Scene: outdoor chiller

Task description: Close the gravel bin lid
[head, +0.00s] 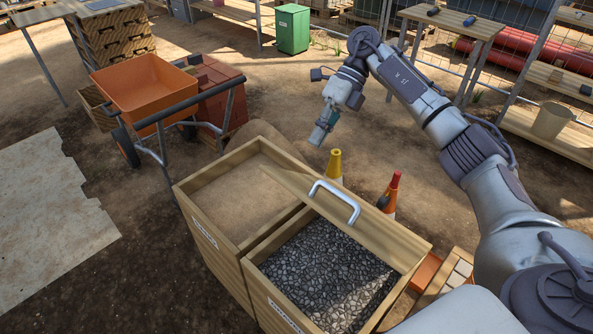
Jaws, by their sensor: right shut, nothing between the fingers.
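The gravel bin (258,292) is the near right compartment of a wooden double bin, and grey gravel (325,272) shows inside it. Its wooden lid (385,235) is open and stands along the far side of the gravel opening, seen at a steep angle. A pale metal handle (336,196) sits on the lid. My right arm comes in from the right, and my right gripper (318,138) is shut and empty. It appears beyond the bin in the picture, apart from the lid and handle. My left gripper is not in view.
The sand compartment (205,232) adjoins on the left. Two cones, yellow (334,165) and orange (388,200), stand behind the bin. An orange wheelbarrow (150,88) stands at the left. Bricks (428,271) lie right of the bin. Bare ground is open behind it.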

